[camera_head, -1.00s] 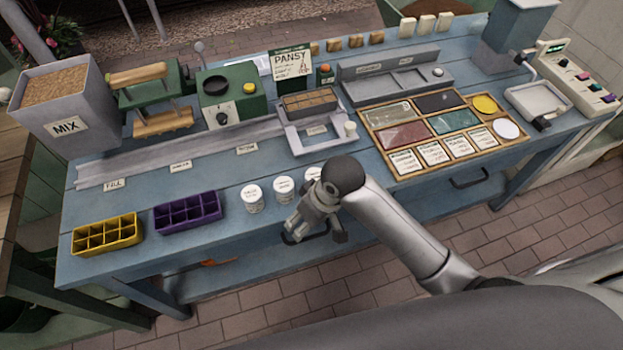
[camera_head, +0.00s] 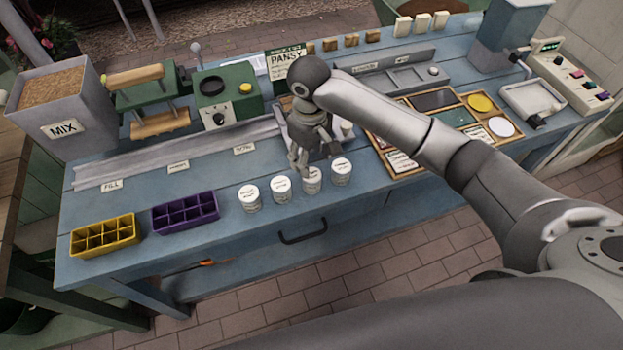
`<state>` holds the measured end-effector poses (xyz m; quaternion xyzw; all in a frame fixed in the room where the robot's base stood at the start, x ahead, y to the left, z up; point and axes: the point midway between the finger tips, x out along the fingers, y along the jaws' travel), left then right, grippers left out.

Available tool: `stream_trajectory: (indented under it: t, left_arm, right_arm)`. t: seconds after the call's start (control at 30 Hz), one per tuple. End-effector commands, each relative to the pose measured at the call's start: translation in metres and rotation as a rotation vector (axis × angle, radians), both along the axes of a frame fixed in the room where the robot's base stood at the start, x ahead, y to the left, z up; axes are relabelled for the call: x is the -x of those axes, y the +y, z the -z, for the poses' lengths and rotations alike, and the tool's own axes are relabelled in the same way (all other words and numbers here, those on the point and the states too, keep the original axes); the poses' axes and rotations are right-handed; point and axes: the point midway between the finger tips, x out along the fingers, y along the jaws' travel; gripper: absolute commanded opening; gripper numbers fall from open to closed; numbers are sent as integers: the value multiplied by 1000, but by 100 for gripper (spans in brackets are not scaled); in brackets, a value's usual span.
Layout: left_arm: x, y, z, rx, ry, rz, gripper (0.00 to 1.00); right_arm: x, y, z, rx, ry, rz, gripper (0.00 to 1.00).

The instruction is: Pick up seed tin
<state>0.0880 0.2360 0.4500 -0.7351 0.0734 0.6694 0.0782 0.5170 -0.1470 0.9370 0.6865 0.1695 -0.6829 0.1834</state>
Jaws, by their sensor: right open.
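Several white seed tins with printed labels stand upright in a row along the front of the blue bench: a leftmost tin (camera_head: 249,198), a second tin (camera_head: 280,189), a third tin (camera_head: 312,181) and a rightmost tin (camera_head: 341,172). Their label text is too small to read. My right gripper (camera_head: 308,166) is open and points down just above and behind the third tin. Its fingers overlap that tin's top edge in the picture; I cannot tell whether they touch it. My left gripper is not in view.
A purple tray (camera_head: 186,213) and a yellow tray (camera_head: 105,236) sit left of the tins. A seed board (camera_head: 472,101) lies to the right, partly behind my arm. The MIX bin (camera_head: 62,120) and green machines stand behind. The bench front edge is close below the tins.

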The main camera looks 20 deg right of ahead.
Motion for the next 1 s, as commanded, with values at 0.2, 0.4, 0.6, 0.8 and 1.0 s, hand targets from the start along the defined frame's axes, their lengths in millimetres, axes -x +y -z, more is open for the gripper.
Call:
stream_trajectory:
  t: [0.2, 0.4, 0.6, 0.8, 1.0]
  left_arm:
    - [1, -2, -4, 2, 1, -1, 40]
    - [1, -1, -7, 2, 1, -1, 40]
    - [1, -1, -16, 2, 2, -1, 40]
    - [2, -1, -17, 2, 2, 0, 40]
    - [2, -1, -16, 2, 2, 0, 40]
  right_arm:
    - [1, -1, 34, 1, 3, -1, 54]
    - [0, -1, 48, 1, 3, 0, 54]
    - [-1, -3, 76, 2, 4, 0, 54]
    - [-2, -3, 94, 0, 0, -1, 54]
    - [-2, -3, 95, 0, 0, -2, 54]
